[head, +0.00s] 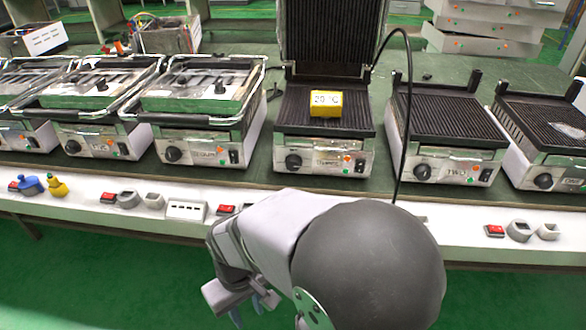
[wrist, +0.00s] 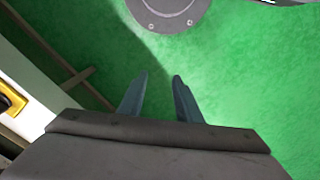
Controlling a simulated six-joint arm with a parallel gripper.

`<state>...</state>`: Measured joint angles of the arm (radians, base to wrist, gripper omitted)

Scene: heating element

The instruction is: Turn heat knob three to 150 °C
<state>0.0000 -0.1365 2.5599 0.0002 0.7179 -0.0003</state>
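The middle grill (head: 325,145) stands with its ribbed lid raised. Its front label is too small to read surely; the grill to its right reads TWO. The middle grill's black round heat knob (head: 293,162) is at the left of its front panel; its dial setting cannot be read. A yellow block (head: 325,103) with a display that seems to read 20 °C lies on its lower plate. My gripper (head: 248,312) hangs in front of the bench, below and left of the knob and well apart from it. In the wrist view its two fingers (wrist: 158,80) are apart with nothing between them.
Closed grills (head: 195,95) stand to the left and open-plated grills (head: 450,130) to the right. The white bench ledge (head: 90,190) carries red switches, grey sockets and a yellow-and-blue pair of parts. A black cable (head: 408,90) arches right of the middle grill. Green floor lies below my gripper.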

